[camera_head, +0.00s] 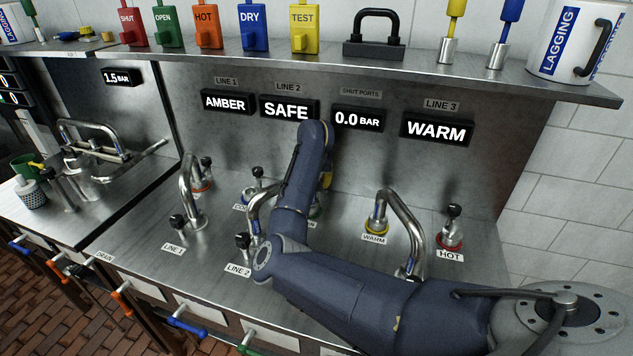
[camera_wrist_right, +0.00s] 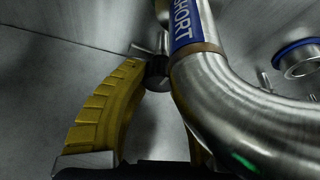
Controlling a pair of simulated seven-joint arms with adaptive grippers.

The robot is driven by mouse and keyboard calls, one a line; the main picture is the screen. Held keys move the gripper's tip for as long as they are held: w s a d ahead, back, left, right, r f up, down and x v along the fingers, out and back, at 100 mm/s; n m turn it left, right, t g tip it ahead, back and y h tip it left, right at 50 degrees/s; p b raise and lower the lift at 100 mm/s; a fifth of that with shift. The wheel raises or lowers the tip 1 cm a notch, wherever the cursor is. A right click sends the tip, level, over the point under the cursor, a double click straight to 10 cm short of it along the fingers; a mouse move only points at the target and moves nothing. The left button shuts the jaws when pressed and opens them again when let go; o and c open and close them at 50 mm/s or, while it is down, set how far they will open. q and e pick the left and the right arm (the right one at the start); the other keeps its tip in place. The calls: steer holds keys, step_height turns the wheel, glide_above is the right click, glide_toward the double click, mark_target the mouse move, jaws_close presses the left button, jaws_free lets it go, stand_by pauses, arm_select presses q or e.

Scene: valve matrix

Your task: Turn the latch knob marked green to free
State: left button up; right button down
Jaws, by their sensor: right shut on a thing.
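My right arm reaches in from the right. Its gripper (camera_head: 325,172) points down behind the forearm and is mostly hidden. In the wrist view one yellow finger (camera_wrist_right: 102,110) shows at left, its tip at a small black knob (camera_wrist_right: 157,73). The other finger is mostly hidden behind a bent steel pipe (camera_wrist_right: 222,90) with a blue SHORT band (camera_wrist_right: 185,22). The right gripper looks shut on the black knob. A green patch (camera_wrist_right: 240,160) shows on the pipe; I cannot tell whether it is a reflection. The knob's own marking is hidden. My left gripper is out of view.
Bent pipes rise around the gripper at LINE 1 (camera_head: 187,190), LINE 2 (camera_head: 256,210) and WARM (camera_head: 400,225). The HOT knob (camera_head: 453,225) stands at right. Displays (camera_head: 289,108) read AMBER, SAFE, 0.0 BAR and WARM. A shelf (camera_head: 340,68) with colored tags overhangs the bench.

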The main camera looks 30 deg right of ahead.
steer(key=shift+r+n, duration=0.15)
steer(key=shift+n, duration=0.55)
steer(key=shift+w+d, duration=0.1)
steer(key=c, duration=0.9)
jaws_free()
steer(key=v, duration=1.2)
steer(key=shift+s+d, duration=0.15)
steer(key=shift+s, duration=0.1)
steer(key=shift+w+t, duration=0.1)
steer(key=shift+t, duration=0.2)
